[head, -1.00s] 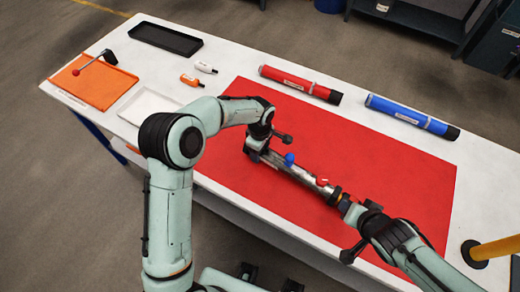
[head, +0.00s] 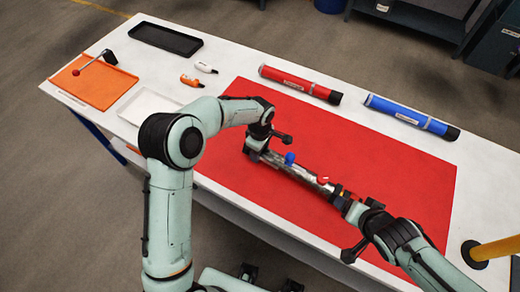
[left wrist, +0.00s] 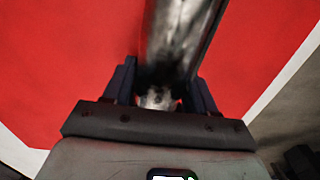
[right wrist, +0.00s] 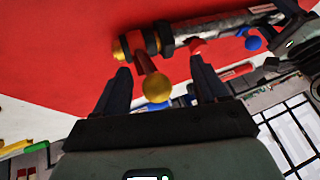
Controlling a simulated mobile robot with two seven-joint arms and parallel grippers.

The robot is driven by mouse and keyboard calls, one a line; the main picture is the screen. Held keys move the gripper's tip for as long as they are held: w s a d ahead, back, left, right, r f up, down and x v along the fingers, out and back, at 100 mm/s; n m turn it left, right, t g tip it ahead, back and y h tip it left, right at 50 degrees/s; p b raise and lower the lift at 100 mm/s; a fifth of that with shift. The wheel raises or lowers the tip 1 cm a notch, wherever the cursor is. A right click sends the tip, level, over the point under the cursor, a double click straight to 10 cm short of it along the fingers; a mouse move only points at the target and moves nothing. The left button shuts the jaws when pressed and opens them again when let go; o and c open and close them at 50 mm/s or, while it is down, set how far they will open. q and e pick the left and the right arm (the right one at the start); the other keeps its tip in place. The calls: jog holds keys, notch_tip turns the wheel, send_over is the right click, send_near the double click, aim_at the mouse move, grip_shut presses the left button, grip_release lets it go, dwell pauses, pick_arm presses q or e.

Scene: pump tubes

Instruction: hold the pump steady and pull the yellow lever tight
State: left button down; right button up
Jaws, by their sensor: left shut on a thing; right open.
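The pump (head: 300,172) is a silver tube lying slantwise above or on the red mat (head: 400,170), with a blue knob and a red knob on it. My left gripper (head: 257,148) is shut on its far left end; the left wrist view shows the tube (left wrist: 178,40) between the fingers. In the right wrist view, the yellow ball (right wrist: 155,88) of the lever, on a dark reddish stem, shows between the fingers of my open right gripper (right wrist: 159,68). I cannot tell whether they touch it. The head view largely hides the lever behind my right gripper (head: 350,208).
A red tube (head: 300,84) and a blue tube (head: 411,117) lie along the back of the white table. An orange tray (head: 95,92), a black tray (head: 166,39) and a white tray (head: 150,106) are at left. A yellow post (head: 492,249) stands at right.

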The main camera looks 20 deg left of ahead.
pick_arm(q)
jog(key=shift+d+r, duration=0.1)
pick_arm(e)
jog(key=v, duration=0.7)
pick_arm(q)
jog(key=shift+c, duration=1.3)
grip_release()
notch_tip(320, 180, up, 12)
jog(key=shift+f, duration=0.1)
pick_arm(e)
jog(key=shift+f, duration=0.1)
